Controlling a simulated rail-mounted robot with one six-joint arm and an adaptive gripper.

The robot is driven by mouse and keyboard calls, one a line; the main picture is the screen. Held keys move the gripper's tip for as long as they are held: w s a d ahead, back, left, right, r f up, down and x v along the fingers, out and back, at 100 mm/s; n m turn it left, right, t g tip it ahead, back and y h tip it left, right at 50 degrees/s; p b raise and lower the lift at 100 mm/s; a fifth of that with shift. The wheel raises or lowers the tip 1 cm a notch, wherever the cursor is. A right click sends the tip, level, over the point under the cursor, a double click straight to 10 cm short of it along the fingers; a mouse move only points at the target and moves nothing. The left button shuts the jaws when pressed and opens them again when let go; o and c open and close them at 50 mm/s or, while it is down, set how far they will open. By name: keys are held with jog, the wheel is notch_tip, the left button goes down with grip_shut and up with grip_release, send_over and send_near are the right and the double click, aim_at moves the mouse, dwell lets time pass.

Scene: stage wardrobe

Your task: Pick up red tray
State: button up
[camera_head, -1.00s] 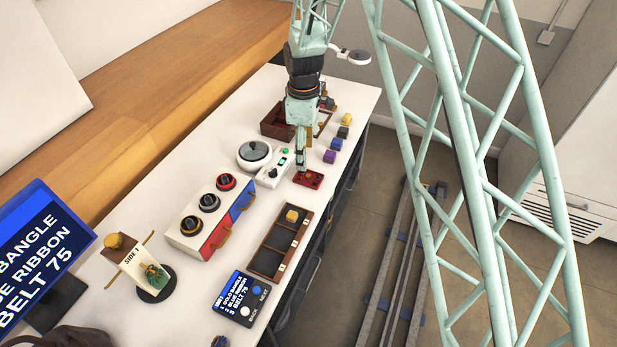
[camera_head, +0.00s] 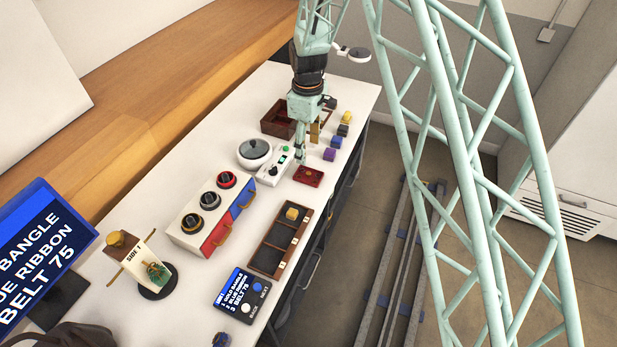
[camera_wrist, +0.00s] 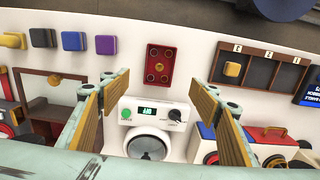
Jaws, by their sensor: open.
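The red tray (camera_head: 308,176) lies flat on the white table near its right edge, beside a white control box. In the wrist view the red tray (camera_wrist: 160,65) is upright in the picture, with a small orange-brown round thing at its middle and small dots at its ends. My gripper (camera_head: 301,160) is just behind and left of the tray in the head view, low over the table. In the wrist view my gripper (camera_wrist: 160,95) has its two fingers wide apart, with the tray beyond the gap between them and nothing held.
The white control box (camera_head: 276,170) with a green button and the round grey-lidded device (camera_head: 254,152) stand left of the tray. Coloured blocks (camera_head: 330,154) line the right edge behind it. A compartment tray (camera_head: 268,262) lies nearer. Bare table lies around the red tray.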

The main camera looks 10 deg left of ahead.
send_over(309, 173)
jog(key=shift+a+f, duration=0.15)
jog(key=shift+f, duration=3.65)
jog(key=shift+f+b, duration=0.3)
jog(key=shift+f, duration=2.3)
jog(key=shift+c, duration=0.8)
jog(key=c, duration=0.8)
